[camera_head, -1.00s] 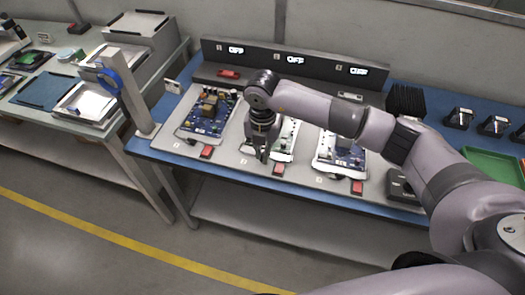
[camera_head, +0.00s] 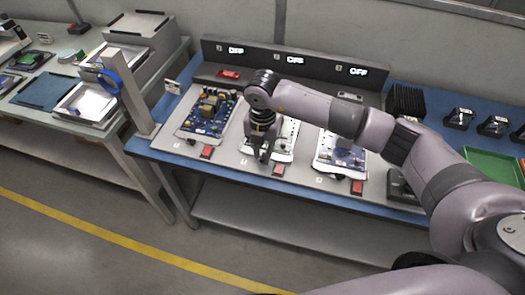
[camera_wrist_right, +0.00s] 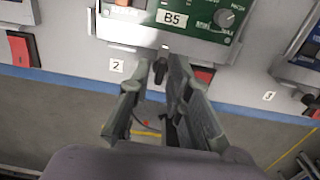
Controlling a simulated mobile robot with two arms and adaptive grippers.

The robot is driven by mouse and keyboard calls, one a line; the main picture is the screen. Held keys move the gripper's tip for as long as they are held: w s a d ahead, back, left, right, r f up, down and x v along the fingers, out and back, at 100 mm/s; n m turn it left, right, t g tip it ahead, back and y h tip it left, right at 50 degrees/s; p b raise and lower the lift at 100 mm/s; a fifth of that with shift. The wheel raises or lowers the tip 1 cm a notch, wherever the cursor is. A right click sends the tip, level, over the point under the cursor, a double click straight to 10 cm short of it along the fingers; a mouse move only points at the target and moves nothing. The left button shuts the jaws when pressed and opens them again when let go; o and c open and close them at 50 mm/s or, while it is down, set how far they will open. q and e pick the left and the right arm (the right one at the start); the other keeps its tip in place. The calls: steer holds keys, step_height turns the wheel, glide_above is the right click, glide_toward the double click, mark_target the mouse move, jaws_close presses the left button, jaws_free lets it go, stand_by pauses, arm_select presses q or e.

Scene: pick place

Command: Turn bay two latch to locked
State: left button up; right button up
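Bay two is the middle station, marked with a "2" label (camera_wrist_right: 116,65), and holds a board marked B5 (camera_wrist_right: 205,20), which also shows in the head view (camera_head: 284,143) partly behind my arm. A small dark latch (camera_wrist_right: 160,68) stands at the board's front edge. My right gripper (camera_head: 262,154) is low over this front edge. In the right wrist view its fingers (camera_wrist_right: 160,75) are apart, with the latch between their tips; contact is unclear. The latch's angle cannot be read. A red block (camera_wrist_right: 204,75) is partly behind the right finger. My left gripper is not in view.
Bay one's board (camera_head: 208,112) is to the left, and bay three's board (camera_head: 340,152) to the right. Displays (camera_head: 295,60) on the back panel read OFF. A black finned block (camera_head: 405,101) and a green tray (camera_head: 492,166) are further right.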

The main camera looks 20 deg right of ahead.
mark_target(262, 156)
steer(key=shift+o, duration=0.9)
step_height(262, 156, up, 12)
